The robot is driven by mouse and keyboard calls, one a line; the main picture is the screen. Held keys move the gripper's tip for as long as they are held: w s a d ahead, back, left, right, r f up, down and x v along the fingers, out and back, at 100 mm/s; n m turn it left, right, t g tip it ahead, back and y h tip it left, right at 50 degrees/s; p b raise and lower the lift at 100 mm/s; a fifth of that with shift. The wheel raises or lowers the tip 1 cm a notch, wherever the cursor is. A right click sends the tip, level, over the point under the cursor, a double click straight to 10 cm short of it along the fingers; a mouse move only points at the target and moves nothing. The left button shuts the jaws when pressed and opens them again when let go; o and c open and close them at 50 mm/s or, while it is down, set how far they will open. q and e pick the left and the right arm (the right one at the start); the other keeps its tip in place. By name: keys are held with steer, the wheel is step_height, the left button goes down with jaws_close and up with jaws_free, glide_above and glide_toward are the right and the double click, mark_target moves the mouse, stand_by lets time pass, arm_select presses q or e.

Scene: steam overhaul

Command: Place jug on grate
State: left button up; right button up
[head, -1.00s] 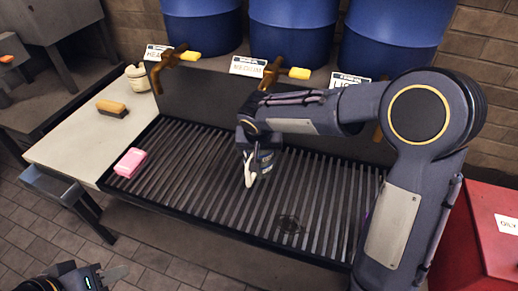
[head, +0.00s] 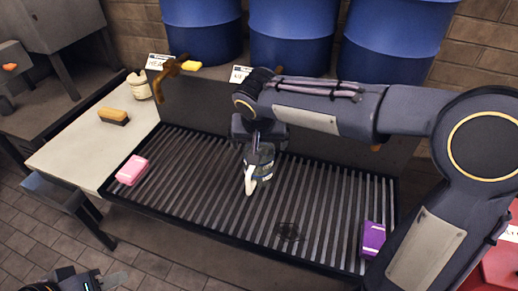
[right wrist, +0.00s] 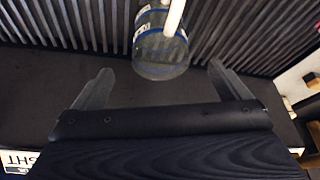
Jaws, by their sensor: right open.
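A clear jug (head: 262,163) with blue markings and a white handle (head: 250,181) is on the dark slatted grate (head: 205,185), near its middle. It also shows in the right wrist view (right wrist: 162,50), just beyond and between my right fingertips, with gaps on both sides. My right gripper (right wrist: 160,70) is open and empty, close behind the jug; in the head view (head: 258,140) its wrist hides the jug's upper part. My left gripper (head: 98,281) is low at the bottom left, away from the grate; its jaw opening is unclear.
A pink sponge (head: 132,170) lies on the grate's left end, a purple one (head: 373,239) at its right. A brush (head: 114,116) and a cream pot (head: 138,86) are on the left counter (head: 75,147). Blue barrels (head: 291,32) and a tap (head: 168,74) are behind.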

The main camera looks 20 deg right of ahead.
steer(key=s+d+r+y, duration=0.1)
steer(key=s+d, duration=0.3)
steer(key=s, duration=0.2)
steer(key=s+d+y, duration=0.1)
steer(key=s+d, duration=0.2)
steer(key=s, duration=0.3)
steer(key=s+f+n+t+y, duration=0.1)
steer(key=s+f+y, duration=0.2)
steer(key=s, duration=0.9)
steer(key=shift+s+f+n, duration=0.15)
steer(key=shift+f+n, duration=0.15)
steer(key=shift+f, duration=0.1)
steer(key=shift+a, duration=0.1)
step_height(320, 180, up, 8)
steer(key=p, duration=0.7)
steer(key=shift+f+p, duration=0.15)
steer(key=shift+p, duration=0.2)
